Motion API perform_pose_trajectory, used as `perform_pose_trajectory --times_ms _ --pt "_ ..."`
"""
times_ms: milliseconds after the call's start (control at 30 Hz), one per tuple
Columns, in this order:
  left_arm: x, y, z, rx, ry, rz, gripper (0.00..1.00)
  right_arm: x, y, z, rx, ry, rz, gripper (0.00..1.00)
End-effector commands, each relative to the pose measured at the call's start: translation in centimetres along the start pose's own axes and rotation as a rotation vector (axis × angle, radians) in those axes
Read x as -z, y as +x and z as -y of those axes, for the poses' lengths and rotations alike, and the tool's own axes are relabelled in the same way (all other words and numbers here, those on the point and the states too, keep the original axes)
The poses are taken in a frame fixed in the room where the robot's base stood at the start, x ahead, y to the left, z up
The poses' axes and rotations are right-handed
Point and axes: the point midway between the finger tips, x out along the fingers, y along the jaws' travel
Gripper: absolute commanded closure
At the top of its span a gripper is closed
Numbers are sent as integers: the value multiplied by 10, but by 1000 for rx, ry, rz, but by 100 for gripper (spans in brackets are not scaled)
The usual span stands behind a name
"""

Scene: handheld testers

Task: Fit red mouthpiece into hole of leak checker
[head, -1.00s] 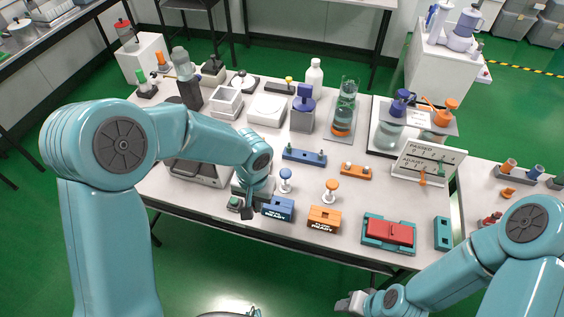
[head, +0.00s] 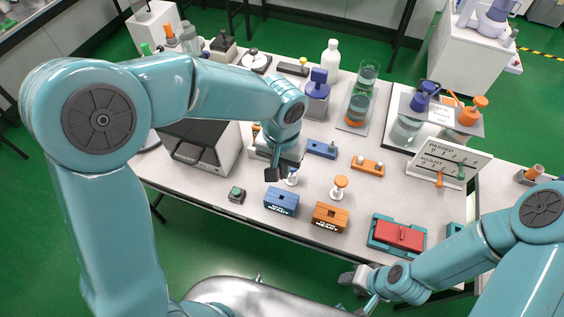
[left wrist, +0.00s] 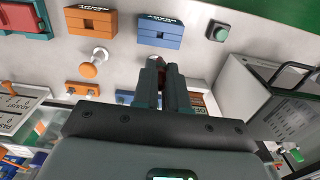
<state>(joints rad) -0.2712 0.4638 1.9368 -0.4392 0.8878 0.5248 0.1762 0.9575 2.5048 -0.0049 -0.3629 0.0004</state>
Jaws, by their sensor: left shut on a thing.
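My left gripper (head: 273,172) is over the table just behind the blue box, pointing down. In the left wrist view its two fingers (left wrist: 161,82) are shut on a small dark red piece (left wrist: 162,72), which looks like the red mouthpiece and is mostly hidden between them. The blue box (head: 281,201) and the orange box (head: 330,217) stand near the front edge, with lettering too small to read. I cannot tell which object is the leak checker. My right gripper (head: 357,280) is low in front of the table, and its jaw gap is unclear.
A grey instrument (head: 200,152) stands left of my left gripper. A green-button box (head: 236,195) sits near the front edge. An orange-topped white plug (head: 339,188), a red-and-teal case (head: 398,235) and a sign board (head: 449,165) are to the right. Bare table lies between the small items.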

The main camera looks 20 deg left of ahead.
Motion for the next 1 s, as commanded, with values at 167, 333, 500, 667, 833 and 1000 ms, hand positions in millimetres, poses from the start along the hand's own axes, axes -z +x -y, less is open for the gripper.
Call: perform_pose_trajectory --times_ms 167,333,500,667,833,1000 --pt "-1 -2 0 0 16 5 100 0 -4 1 0 0 0 57" --pt "-1 8 0 0 37 12 100 0 4 -1 0 0 0 57" --pt "0 26 0 -1 37 12 100 0 18 -7 0 0 0 57" --pt "1 43 1 -1 36 11 100 1 33 -12 0 0 0 57" --pt "2 55 1 -1 36 11 100 1 42 -15 0 0 0 57" --pt "2 56 1 -1 36 11 100 1 43 -16 0 0 0 57"
